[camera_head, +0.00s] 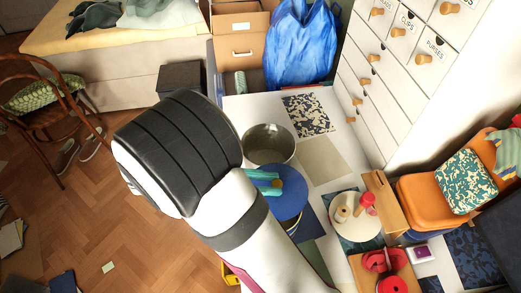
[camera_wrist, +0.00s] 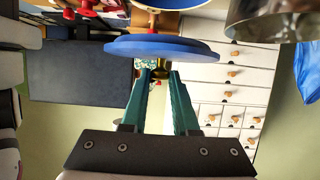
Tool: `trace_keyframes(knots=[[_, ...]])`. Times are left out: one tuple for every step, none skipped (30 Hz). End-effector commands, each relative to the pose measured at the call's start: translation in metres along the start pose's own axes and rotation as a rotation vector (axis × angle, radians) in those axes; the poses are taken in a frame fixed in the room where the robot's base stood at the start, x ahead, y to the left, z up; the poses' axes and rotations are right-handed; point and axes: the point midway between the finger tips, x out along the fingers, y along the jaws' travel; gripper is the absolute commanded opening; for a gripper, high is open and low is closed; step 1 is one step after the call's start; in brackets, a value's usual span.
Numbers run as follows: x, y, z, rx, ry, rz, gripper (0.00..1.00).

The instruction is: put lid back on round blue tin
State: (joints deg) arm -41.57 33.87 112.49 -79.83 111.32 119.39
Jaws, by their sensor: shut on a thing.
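A metal pot (camera_head: 268,145) stands just behind the lid. A round cream board (camera_head: 355,228) with spools and a red bottle (camera_head: 368,203) is to the right. Red things lie on a wooden board (camera_head: 361,270) in front. White drawers (camera_head: 395,60) rise behind at right.

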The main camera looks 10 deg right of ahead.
Motion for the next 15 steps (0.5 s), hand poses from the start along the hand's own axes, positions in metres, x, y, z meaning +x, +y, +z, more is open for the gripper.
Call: trace_keyframes(knots=[[0.001, 0.002, 0.002, 0.0, 0.001, 0.003, 0.0], [0.002, 0.002, 0.003, -0.001, 0.002, 0.004, 0.0], [0.003, 0.002, 0.007, 0.0, 0.002, 0.005, 0.0], [0.004, 0.002, 0.01, 0.0, 0.002, 0.004, 0.0], [0.006, 0.002, 0.014, -0.002, 0.002, 0.005, 0.0], [0.008, 0.002, 0.019, -0.001, 0.002, 0.005, 0.0], [0.009, 0.002, 0.022, -0.002, 0.002, 0.004, 0.0], [0.011, 0.002, 0.026, -0.002, 0.003, 0.004, 0.0], [0.013, 0.002, 0.031, -0.002, 0.002, 0.003, 0.0], [0.015, 0.002, 0.035, -0.002, 0.002, 0.003, 0.0], [0.016, 0.002, 0.038, -0.001, 0.002, 0.004, 0.0], [0.018, 0.001, 0.042, -0.001, 0.001, 0.003, 0.0], [0.019, 0.001, 0.045, -0.001, 0.001, 0.003, 0.0], [0.02, 0.001, 0.048, 0.0, 0.001, 0.003, 0.0], [0.021, 0.001, 0.051, 0.0, 0.001, 0.002, 0.0]])
